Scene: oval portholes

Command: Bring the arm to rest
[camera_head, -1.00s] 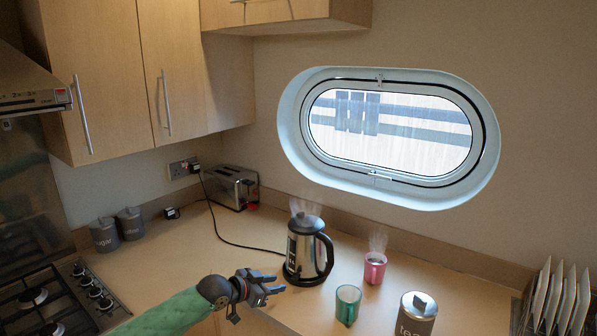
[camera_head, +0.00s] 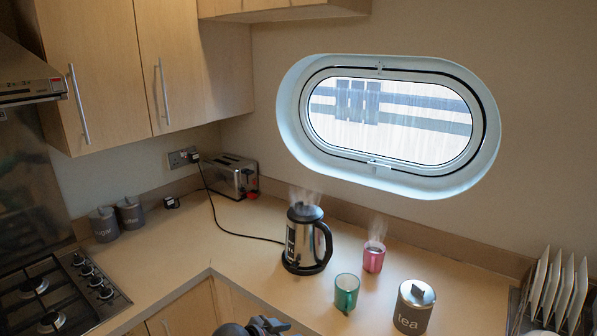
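My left gripper (camera_head: 272,326) shows at the bottom edge of the view, partly cut off by the frame. Its dark fingers look spread, with nothing between them. It is in front of the counter edge, below and apart from the kettle (camera_head: 306,240). The rest of my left arm is out of view. My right gripper is not in view.
The steaming kettle, a pink mug (camera_head: 373,257), a green mug (camera_head: 346,292) and a tea canister (camera_head: 413,308) stand on the counter (camera_head: 235,222). A toaster (camera_head: 234,177) is at the back corner. The hob (camera_head: 62,290) is at left, a plate rack at right.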

